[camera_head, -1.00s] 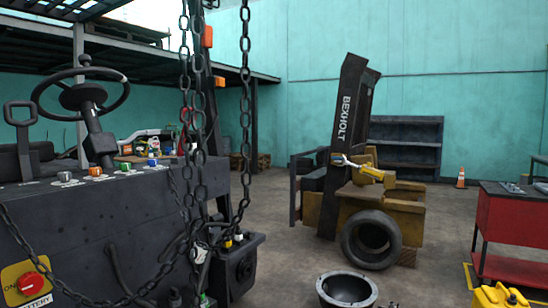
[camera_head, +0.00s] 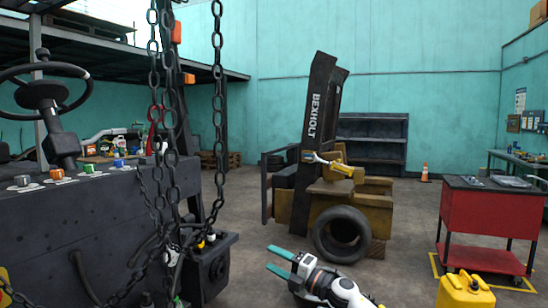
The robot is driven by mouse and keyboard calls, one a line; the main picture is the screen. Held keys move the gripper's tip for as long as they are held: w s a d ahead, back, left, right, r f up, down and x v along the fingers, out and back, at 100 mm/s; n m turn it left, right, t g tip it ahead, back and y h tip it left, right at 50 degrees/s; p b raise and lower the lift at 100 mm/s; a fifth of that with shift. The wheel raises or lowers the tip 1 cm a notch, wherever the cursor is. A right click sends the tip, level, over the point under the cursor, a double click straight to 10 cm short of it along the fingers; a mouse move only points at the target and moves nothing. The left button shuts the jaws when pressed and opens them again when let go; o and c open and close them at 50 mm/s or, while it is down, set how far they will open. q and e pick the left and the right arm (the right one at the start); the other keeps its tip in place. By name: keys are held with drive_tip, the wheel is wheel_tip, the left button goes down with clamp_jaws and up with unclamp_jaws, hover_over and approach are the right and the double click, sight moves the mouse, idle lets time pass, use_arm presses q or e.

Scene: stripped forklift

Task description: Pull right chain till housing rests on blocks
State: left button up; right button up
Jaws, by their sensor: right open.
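Two dark chains hang in the foreground. The right chain (camera_head: 218,80) hangs from the top edge, then its lower part curves left at the dark machine body. The left chain (camera_head: 154,60) hangs beside it in several strands. My right gripper (camera_head: 270,258) has teal fingers spread apart, empty, pointing left at the bottom centre. In the picture it is right of and below the right chain, not touching it. The housing cannot be made out for sure; a dark round part near the bottom is mostly hidden by my right arm. No support blocks can be identified. My left gripper is out of view.
The dark machine body (camera_head: 80,225) with a steering wheel (camera_head: 40,90) fills the left. A stripped forklift (camera_head: 325,190) with a loose tyre (camera_head: 342,234) stands mid-floor. A red cart (camera_head: 490,215) and yellow can (camera_head: 465,290) are right. Open floor lies between.

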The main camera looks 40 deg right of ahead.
drive_tip(key=s+a+r+n+g+y, duration=0.1)
drive_tip(key=s+a+r+n+y, duration=0.15)
drive_tip(key=r+n, duration=0.55)
drive_tip(key=s+a+r+n+g+y, duration=0.1)
drive_tip(key=s+a+r+n+y, duration=0.2)
drive_tip(key=r, duration=0.9)
drive_tip(key=n+g, duration=0.3)
drive_tip(key=n, duration=0.6)
approach(219, 156)
drive_tip(key=w, duration=0.1)
drive_tip(key=shift+n, duration=0.3)
drive_tip(key=p+x, duration=0.9)
drive_tip(key=p, duration=0.5)
drive_tip(key=shift+w, duration=0.3)
drive_tip(key=shift+c, duration=0.4)
